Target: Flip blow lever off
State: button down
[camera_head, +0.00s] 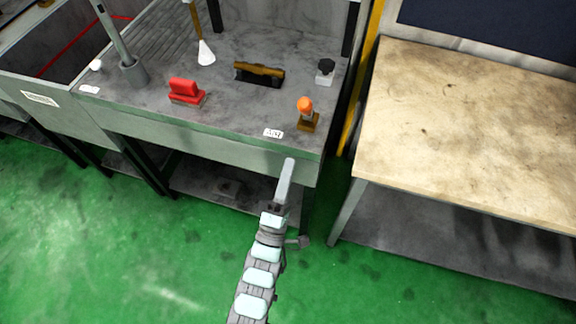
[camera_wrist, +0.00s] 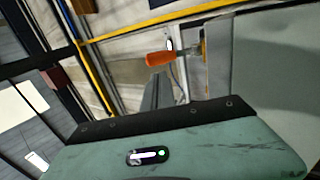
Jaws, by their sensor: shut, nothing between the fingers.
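A lever with an orange handle (camera_head: 306,104) on a brown base (camera_head: 309,122) stands upright near the front right corner of the grey machine top. A small white label (camera_head: 273,133) lies to its left; its text is too small to read, so I cannot confirm this is the blow lever. The orange handle (camera_wrist: 160,58) also shows in the wrist view, lying sideways in the picture, just beyond my grey fingers (camera_wrist: 158,90). My gripper (camera_head: 290,163) is shut and empty, at the machine's front edge, below and left of the lever and apart from it.
On the machine top are a red block (camera_head: 186,91), a brown-and-black piece (camera_head: 259,73), a black knob (camera_head: 325,68) and a white cone-shaped piece (camera_head: 206,53). A grey post (camera_head: 133,71) rises at the left. A wooden-topped table (camera_head: 470,130) stands right, across a gap.

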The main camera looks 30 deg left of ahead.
aim_at(303, 113)
jog(key=b+x, duration=0.1)
jog(key=x, duration=1)
jog(key=shift+f+b, duration=0.1)
jog(key=shift+b, duration=0.3)
